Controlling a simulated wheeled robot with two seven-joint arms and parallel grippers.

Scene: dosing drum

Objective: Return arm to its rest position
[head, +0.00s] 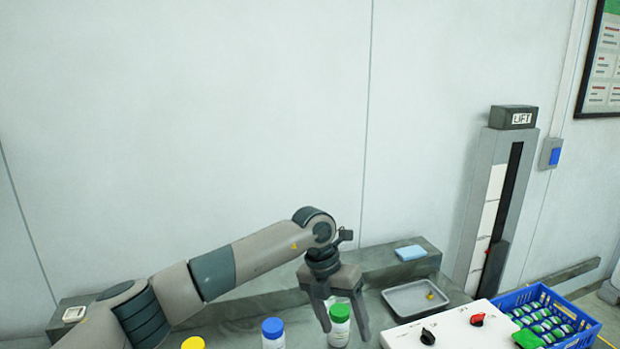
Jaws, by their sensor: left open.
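My left arm reaches in from the left, and its gripper (345,328) points down at the lower middle of the head view. Its two fingers are apart. A white bottle with a green cap (340,312) shows between the fingers; I cannot tell whether they touch it. A white bottle with a blue cap (273,330) stands to the left of the gripper. A yellow cap (193,343) shows further left at the bottom edge, its bottle cut off. My right gripper is not in view.
A grey tray (395,300) holding a small yellowish item lies right of the gripper. A white panel with black and red knobs (455,328), a blue crate (590,328) of green-and-white items and the LIFT column (478,215) stand further right. A light-blue pad (410,252) lies on the ledge behind.

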